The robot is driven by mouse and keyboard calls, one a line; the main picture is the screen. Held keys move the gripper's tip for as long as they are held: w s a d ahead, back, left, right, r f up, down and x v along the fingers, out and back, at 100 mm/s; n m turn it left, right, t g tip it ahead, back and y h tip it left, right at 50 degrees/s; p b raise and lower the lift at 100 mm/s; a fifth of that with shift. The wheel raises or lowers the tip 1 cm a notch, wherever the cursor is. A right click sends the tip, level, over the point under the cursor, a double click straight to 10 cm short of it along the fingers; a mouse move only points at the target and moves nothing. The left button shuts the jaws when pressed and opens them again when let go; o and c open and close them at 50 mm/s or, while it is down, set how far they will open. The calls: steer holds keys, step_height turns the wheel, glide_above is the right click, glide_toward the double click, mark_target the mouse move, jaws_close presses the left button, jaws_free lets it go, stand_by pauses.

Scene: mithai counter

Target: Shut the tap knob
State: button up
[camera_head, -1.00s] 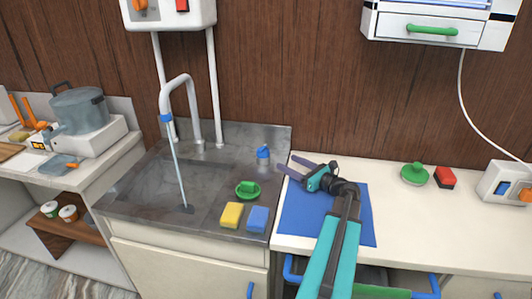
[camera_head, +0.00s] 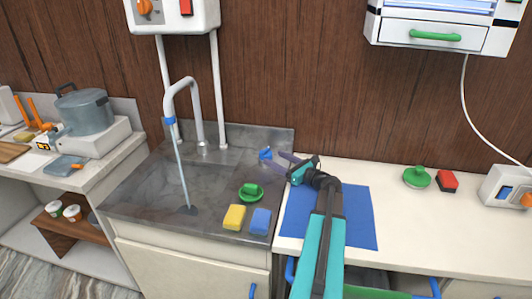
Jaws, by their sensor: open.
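The blue tap knob (camera_head: 265,155) stands at the back right of the metal sink top. The grey curved tap (camera_head: 183,91) rises to its left, with a blue ring near its outlet. A thin stream of water (camera_head: 181,168) runs from it into the sink. My gripper (camera_head: 279,161) is open, with its fingers pointing left at the knob. The fingertips are very close to the knob's right side and partly overlap it in view. I cannot tell whether they touch it.
A green round item (camera_head: 250,192), a yellow sponge (camera_head: 234,217) and a blue sponge (camera_head: 260,221) lie on the sink's front right. A blue mat (camera_head: 360,212) lies under my arm. A green lidded item (camera_head: 417,177) and a red block (camera_head: 447,181) stand on the counter, right.

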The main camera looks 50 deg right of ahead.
mark_target(271, 156)
steer(key=w+p, duration=0.1)
steer(key=w, duration=0.5)
steer(key=shift+w, duration=0.3)
steer(key=shift+a, duration=0.1)
steer(key=c, duration=1)
